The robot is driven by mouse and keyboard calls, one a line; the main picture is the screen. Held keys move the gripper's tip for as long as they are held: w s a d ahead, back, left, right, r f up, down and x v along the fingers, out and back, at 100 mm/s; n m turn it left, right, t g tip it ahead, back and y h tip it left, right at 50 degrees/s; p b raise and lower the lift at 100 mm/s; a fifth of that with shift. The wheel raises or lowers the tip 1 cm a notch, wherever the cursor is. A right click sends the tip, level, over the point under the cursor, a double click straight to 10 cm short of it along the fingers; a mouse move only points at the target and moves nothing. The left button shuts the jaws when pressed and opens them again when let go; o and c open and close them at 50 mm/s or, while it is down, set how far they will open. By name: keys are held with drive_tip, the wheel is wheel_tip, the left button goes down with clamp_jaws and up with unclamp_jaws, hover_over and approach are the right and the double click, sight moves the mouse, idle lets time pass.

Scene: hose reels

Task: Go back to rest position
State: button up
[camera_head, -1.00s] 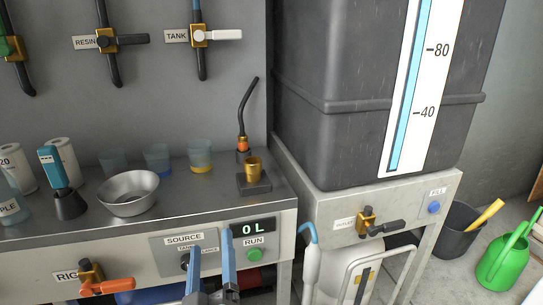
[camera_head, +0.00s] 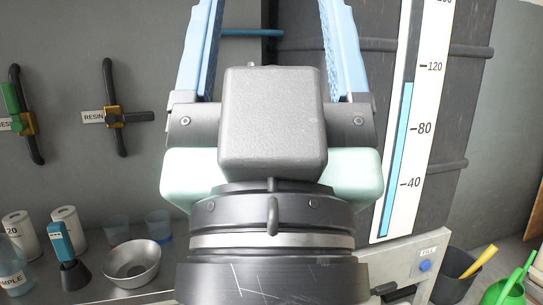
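My gripper (camera_head: 270,38) fills the upper middle of the head view, with its grey body and pale green sides close to the camera. Its two blue fingers point up and stand wide apart, with their tips near or past the top edge. It is open, and nothing shows held between the fingers. It hides much of the bench and its control panel behind it.
A big dark tank (camera_head: 445,105) with a level scale (camera_head: 405,130) stands at right. A steel bowl (camera_head: 132,262), a blue-topped probe (camera_head: 62,245) and cups (camera_head: 158,224) sit on the bench at left. Valves (camera_head: 113,117) hang on the wall. A dark bin (camera_head: 455,270) is at lower right.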

wheel_tip(320, 180, up, 26)
drive_tip(key=p, duration=2.4)
drive_tip(key=shift+r, duration=0.25)
